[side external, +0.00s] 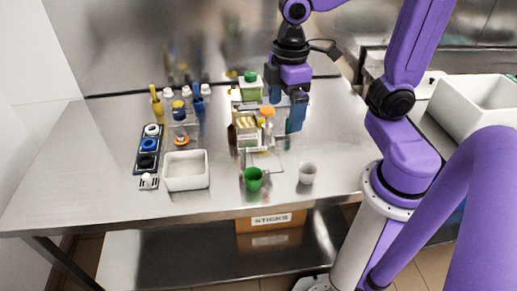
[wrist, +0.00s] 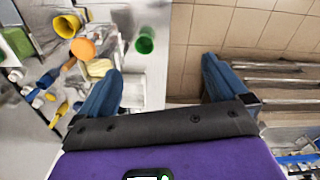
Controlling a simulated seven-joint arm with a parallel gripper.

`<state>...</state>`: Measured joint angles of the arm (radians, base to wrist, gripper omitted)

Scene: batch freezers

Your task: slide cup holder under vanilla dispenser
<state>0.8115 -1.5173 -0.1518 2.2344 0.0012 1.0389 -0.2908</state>
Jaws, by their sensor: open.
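My gripper (side external: 286,112) is open above the middle of the steel table, over a group of containers with an orange round top (side external: 267,112) and a green-lidded container (side external: 250,87). In the wrist view its blue fingers (wrist: 160,85) are wide apart with nothing between them. A small clear stand (side external: 182,130) with an orange piece is left of the gripper and could be the cup holder, but I cannot tell for sure. Behind it stand a yellow pump-like dispenser (side external: 157,103) and a blue one (side external: 198,103); no vanilla label is readable.
A white tub (side external: 186,183), a green cup (side external: 253,179) and a white cup (side external: 307,174) stand near the front edge. A box marked STICKS (side external: 270,219) is below. The table's far left is clear.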

